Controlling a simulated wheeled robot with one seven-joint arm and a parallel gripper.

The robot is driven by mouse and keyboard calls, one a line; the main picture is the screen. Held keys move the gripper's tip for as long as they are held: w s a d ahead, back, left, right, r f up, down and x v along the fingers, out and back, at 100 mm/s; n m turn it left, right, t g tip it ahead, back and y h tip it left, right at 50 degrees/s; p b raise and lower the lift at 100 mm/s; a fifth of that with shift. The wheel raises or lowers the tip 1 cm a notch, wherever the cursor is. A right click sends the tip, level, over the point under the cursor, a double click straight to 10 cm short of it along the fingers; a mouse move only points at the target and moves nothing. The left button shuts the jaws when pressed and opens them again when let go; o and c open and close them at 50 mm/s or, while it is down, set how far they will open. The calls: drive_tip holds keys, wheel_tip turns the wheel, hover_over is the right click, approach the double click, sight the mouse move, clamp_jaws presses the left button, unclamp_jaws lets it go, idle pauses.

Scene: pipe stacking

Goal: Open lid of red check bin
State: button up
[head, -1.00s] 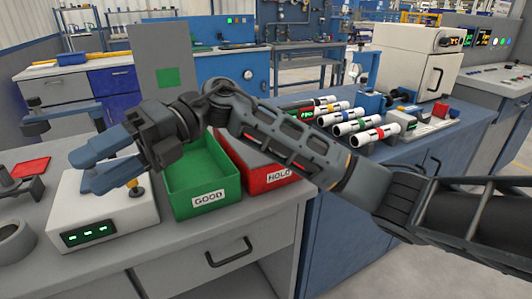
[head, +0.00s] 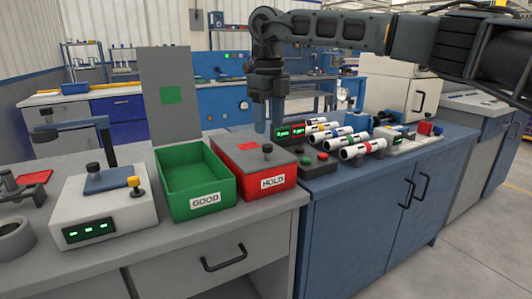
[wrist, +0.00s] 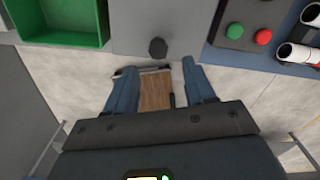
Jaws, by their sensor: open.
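The red bin (head: 270,185), labelled HOLD, stands on the grey bench right of the green bin. Its flat grey lid (head: 236,152) is shut, with a dark round knob (head: 267,149) near the front edge. In the wrist view the lid (wrist: 140,22) and its knob (wrist: 157,48) are at top centre. The knob shows just beyond the fingertips.
The green bin (head: 226,190), labelled GOOD, stands open and empty to the left, a grey panel (head: 150,85) upright behind it. A button box (head: 318,166) and several white pipes (head: 362,149) lie to the right. A white device (head: 105,210) stands far left.

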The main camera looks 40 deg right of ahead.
sight(268, 146)
wheel_tip(268, 146, down, 8)
drive_tip(key=shift+a+r+b, duration=0.1)
drive_tip(key=shift+r+b, duration=0.15)
drive_tip(key=shift+b, duration=0.1)
drive_tip(key=shift+c, duration=0.3)
clamp_jaws()
idle(0.3)
